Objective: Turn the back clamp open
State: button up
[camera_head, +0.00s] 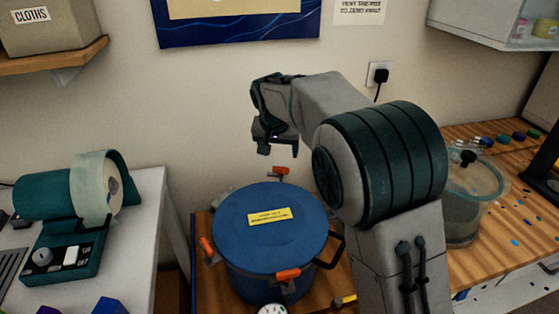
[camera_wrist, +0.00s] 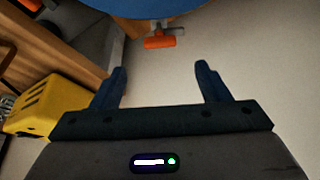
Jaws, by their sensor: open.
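The blue lidded pot (camera_head: 268,228) stands on a small wooden-topped table, with a yellow label on its lid. The back clamp (camera_head: 279,172) has an orange handle and sits at the pot's far rim. In the wrist view the back clamp's orange handle (camera_wrist: 160,42) lies crosswise, just beyond the fingertips and roughly midway between them. Two more orange clamps show, one at the left (camera_head: 208,248) and one at the front (camera_head: 288,274). My gripper (camera_head: 278,148) is open and empty, above and behind the back clamp, with its fingers (camera_wrist: 160,80) apart and not touching it.
A pressure gauge (camera_head: 272,309) and a black side handle (camera_head: 333,250) are on the pot. The wall is close behind. A label dispenser (camera_head: 70,205) stands left; a clear chamber (camera_head: 470,195) stands right. A yellow object (camera_wrist: 38,104) shows at left in the wrist view.

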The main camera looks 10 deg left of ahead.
jog(key=v, duration=0.4)
jog(key=shift+s+r, duration=0.25)
jog(key=shift+r, duration=0.1)
jog(key=s+d+r+g+p, duration=0.1)
jog(key=s+d, duration=0.5)
jog(key=d, duration=0.4)
jog(key=s+d, duration=0.5)
jog(key=d, duration=0.5)
jog(key=s+d+f, duration=0.2)
jog(key=s+d, duration=0.2)
jog(key=s, duration=0.4)
jog(key=s+d+f, duration=0.3)
jog(key=s+d, duration=0.2)
jog(key=s, duration=0.3)
jog(key=shift+s+d+f+m+g+p, duration=0.25)
jog(key=shift+s+m+g+p, duration=0.1)
jog(key=shift+p, duration=0.1)
jog(key=shift+a, duration=0.1)
jog(key=shift+c, duration=0.3)
